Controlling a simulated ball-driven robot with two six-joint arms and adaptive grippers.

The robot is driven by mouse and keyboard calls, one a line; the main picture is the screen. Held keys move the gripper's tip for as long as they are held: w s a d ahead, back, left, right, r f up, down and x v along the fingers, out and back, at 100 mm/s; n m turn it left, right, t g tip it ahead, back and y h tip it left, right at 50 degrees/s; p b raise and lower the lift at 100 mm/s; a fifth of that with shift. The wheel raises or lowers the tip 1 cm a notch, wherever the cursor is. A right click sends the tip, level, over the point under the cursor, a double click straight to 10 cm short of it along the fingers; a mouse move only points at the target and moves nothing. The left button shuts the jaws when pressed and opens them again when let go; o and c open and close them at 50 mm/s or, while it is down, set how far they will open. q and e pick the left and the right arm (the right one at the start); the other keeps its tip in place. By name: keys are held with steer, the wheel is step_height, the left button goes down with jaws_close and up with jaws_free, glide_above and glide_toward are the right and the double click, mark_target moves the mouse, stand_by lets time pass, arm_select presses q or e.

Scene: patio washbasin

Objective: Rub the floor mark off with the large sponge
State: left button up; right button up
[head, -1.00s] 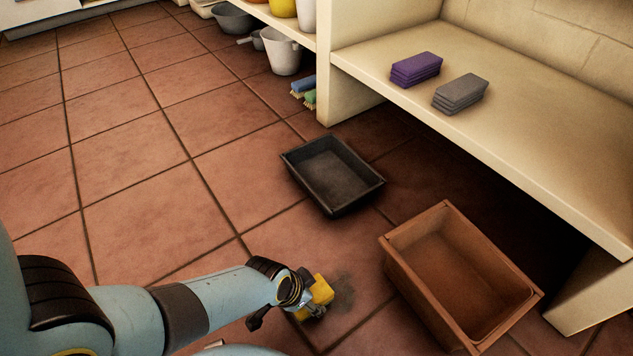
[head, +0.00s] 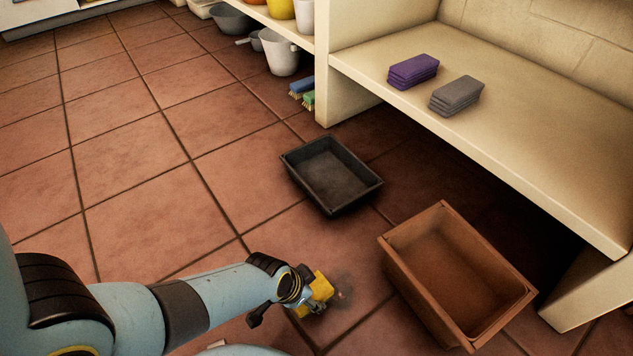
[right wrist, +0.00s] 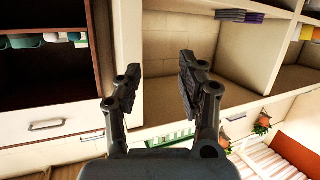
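The large yellow sponge (head: 320,287) is at the floor, held in my left gripper (head: 308,299), which is shut on it. The dark smudgy floor mark (head: 343,286) shows on the terracotta tiles just right of the sponge. The mark looks faint and patchy, and part of it may be hidden under the sponge. My right gripper (right wrist: 155,85) shows in the right wrist view with its two fingers apart and nothing between them. It is raised, facing shelves and drawers, away from the floor mark.
A black tray (head: 298,173) lies on the floor beyond the mark. A brown wooden crate (head: 391,263) stands to the right. Purple cloths (head: 413,71) and grey cloths (head: 456,95) lie on the bench (head: 540,160). Open tile floor (head: 130,180) lies to the left.

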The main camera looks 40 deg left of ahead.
arm_select(q)
steer(key=shift+r+p, duration=0.45)
steer(key=shift+r, duration=0.1)
steer(key=shift+r+p, duration=0.35)
steer(key=shift+r, duration=0.05)
steer(key=shift+w+r+p, duration=0.15)
steer(key=shift+r+p, duration=0.35)
steer(key=shift+r, duration=0.05)
steer(key=shift+r+p, duration=0.35)
steer(key=shift+r, duration=0.05)
steer(key=shift+r+p, duration=0.3)
steer(key=shift+s+f, duration=0.1)
steer(key=shift+s, duration=0.1)
arm_select(e)
steer(key=s+d+f+g, duration=0.1)
steer(key=s+f+g, duration=0.3)
steer(key=s+g, duration=0.1)
steer(key=shift+f+m+g+h, duration=0.15)
steer(key=shift+m+g+h, duration=0.25)
steer(key=shift+g, duration=0.5)
steer(key=shift+s, duration=0.1)
arm_select(q)
steer(key=shift+d, duration=0.15)
arm_select(e)
steer(key=shift+d, duration=0.1)
